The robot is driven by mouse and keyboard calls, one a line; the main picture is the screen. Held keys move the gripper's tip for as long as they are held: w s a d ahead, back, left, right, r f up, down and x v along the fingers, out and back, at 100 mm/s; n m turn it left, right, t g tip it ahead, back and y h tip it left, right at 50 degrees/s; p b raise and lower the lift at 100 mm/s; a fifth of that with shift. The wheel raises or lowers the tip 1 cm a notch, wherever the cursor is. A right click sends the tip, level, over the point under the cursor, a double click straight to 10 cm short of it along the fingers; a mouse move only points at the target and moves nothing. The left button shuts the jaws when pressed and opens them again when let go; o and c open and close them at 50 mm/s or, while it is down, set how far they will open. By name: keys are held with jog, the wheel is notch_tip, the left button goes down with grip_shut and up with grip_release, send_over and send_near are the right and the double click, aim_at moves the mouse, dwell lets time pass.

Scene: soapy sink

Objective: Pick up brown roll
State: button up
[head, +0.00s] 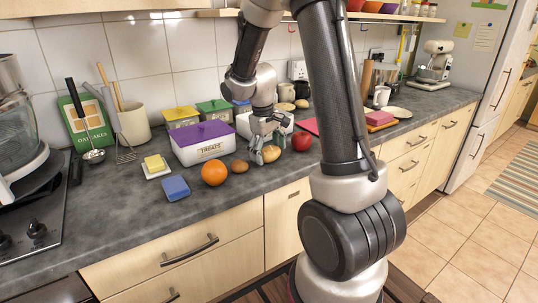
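The brown roll (271,154) is a small rounded golden-brown piece on the grey counter, between the orange and the red apple. My gripper (268,148) reaches down from above with its fingers spread around the roll, one on its left and one on its upper right. The gripper partly hides the roll's upper part. I cannot tell whether the fingers touch the roll or stand just clear of it. The roll looks to be resting on the counter.
Close by on the left are a brown kiwi-like item (240,166) and an orange (214,173). A red apple (302,141) sits close on the right. The purple-lidded treats box (203,144) stands behind. The counter's front strip (135,225) is clear.

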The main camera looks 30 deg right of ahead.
jog(key=c, duration=0.6)
jog(key=shift+o, duration=0.2)
